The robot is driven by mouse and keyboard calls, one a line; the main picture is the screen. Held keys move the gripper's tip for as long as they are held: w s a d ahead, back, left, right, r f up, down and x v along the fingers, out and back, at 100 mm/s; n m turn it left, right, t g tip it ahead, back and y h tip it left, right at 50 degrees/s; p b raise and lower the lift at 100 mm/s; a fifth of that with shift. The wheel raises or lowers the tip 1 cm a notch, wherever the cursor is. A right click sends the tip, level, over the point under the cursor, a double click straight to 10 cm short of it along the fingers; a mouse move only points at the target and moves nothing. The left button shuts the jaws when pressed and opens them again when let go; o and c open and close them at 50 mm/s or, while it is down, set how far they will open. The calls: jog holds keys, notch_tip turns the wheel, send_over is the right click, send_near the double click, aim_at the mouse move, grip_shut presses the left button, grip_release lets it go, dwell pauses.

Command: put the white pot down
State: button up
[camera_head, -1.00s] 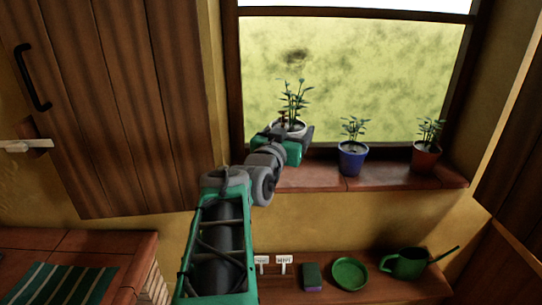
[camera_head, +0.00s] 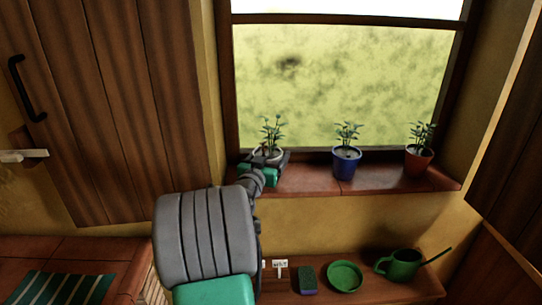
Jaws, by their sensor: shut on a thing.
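The white pot (camera_head: 269,153) with a green leafy plant (camera_head: 272,132) is at the left end of the windowsill (camera_head: 309,181), upright. My gripper (camera_head: 265,163) is shut on the white pot from the front. The gripper and wrist hide the pot's lower part, so I cannot tell whether its base touches the sill.
A blue pot (camera_head: 346,163) and a red-brown pot (camera_head: 418,160), both with plants, stand to the right on the sill. The window frame is close behind. A lower shelf holds white labels (camera_head: 280,265), a sponge (camera_head: 307,280), a green dish (camera_head: 345,276) and a watering can (camera_head: 402,264).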

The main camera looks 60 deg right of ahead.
jog(key=shift+f, duration=0.1)
jog(key=o, duration=2)
jog(key=shift+a, duration=0.4)
jog(key=a+b, duration=0.1)
jog(key=a, duration=0.2)
jog(key=a+b, duration=0.1)
jog(key=a, duration=0.3)
jog(key=s+a, duration=0.1)
jog(key=a, duration=0.3)
jog(key=shift+a+b, duration=0.1)
jog(key=shift+b, duration=0.3)
